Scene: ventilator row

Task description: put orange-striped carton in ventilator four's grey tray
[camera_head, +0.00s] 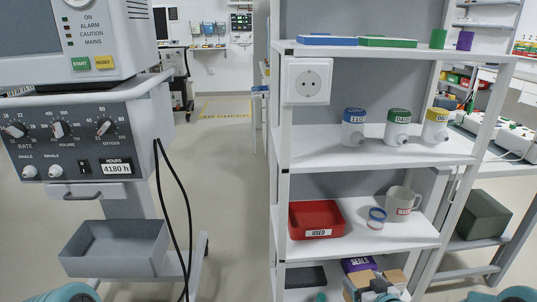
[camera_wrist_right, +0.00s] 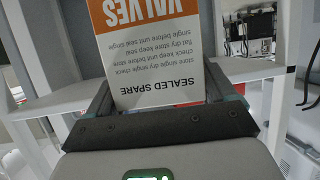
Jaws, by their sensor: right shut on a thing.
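The orange-striped carton (camera_wrist_right: 155,62) fills the top middle of the right wrist view. It is white with an orange band reading VALVES and the words SEALED SPARE, upside down in that view. My right gripper (camera_wrist_right: 160,98) is shut on it, one finger at each side. In the head view my right gripper (camera_head: 373,287) is low at the shelf unit's bottom shelf, beside a tan box surface (camera_head: 396,278); I cannot tell if that is the same carton. A grey tray (camera_head: 115,262) is at lower left, under a ventilator (camera_head: 75,135) marked 4180 h. My left gripper is out of view.
The shelf unit (camera_head: 375,160) holds a red USED bin (camera_head: 316,219), a mug (camera_head: 403,202), a tape roll (camera_head: 377,218) and several capped pots. A purple SEALS box (camera_head: 358,265) is near my right gripper. Black cables (camera_head: 183,215) hang right of the tray. The floor between is clear.

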